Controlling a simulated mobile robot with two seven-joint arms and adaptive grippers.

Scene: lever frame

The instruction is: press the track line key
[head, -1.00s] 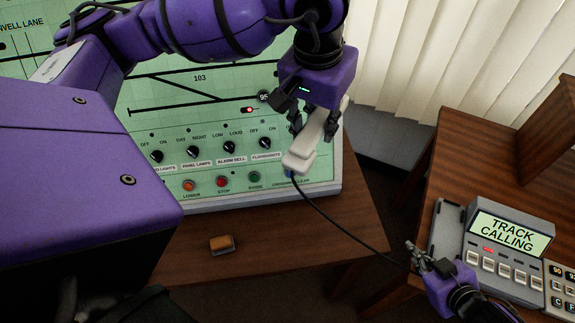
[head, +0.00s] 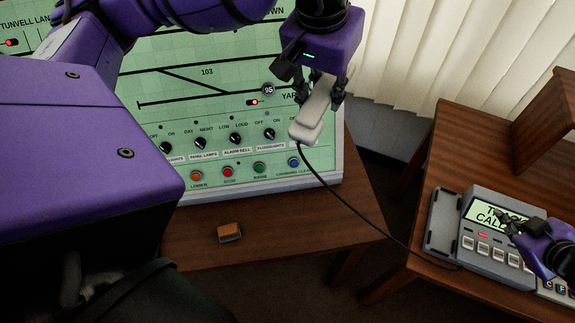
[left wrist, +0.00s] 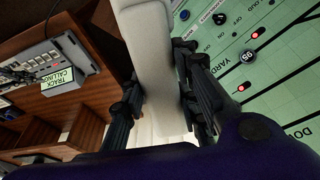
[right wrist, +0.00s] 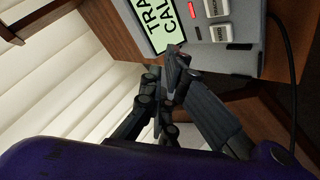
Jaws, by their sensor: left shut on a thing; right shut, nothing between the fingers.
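The desk phone unit (head: 445,240) stands on the brown side table, with an empty handset cradle at its left. Its screen (head: 482,212) reads TRACK CALLING in the earlier head view and is now partly covered by my right gripper (head: 506,222). A row of pale keys (head: 468,243) lies below the screen, with a red lamp (head: 483,235) lit above them. My left gripper (head: 322,92) is shut on the pale handset (head: 306,130).
A black cord (head: 350,206) runs from the handset towards the phone unit. The green signal panel (head: 190,95) stands behind on a brown desk, with knobs and buttons. White blinds hang behind.

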